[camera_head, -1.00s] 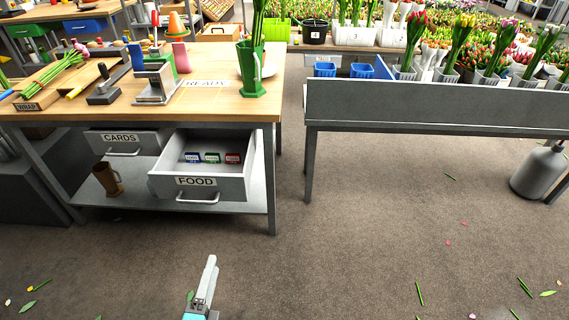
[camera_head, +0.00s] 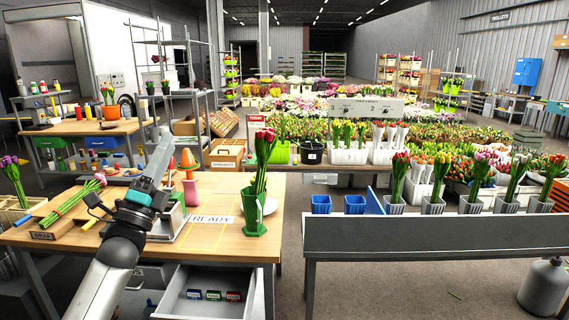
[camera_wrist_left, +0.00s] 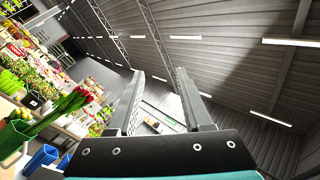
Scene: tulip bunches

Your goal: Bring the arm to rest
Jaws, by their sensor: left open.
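My left arm rises from the lower left in the head view, and its left gripper (camera_head: 160,158) points up above the wooden workbench (camera_head: 228,182). In the left wrist view the two fingers of the left gripper (camera_wrist_left: 160,102) stand apart with nothing between them. Behind them are the ceiling and lamps. My right gripper is in neither view. A green vase (camera_head: 254,212) with red tulips (camera_head: 264,150) stands on the bench by the READY label, right of the gripper and apart from it. The tulips also show in the left wrist view (camera_wrist_left: 72,101).
A drawer (camera_head: 186,304) with small coloured packets stands open under the bench. A grey trough table (camera_head: 430,236) is on the right, with blue bins (camera_head: 354,204) and tulip pots behind it. Bare floor lies between bench and trough.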

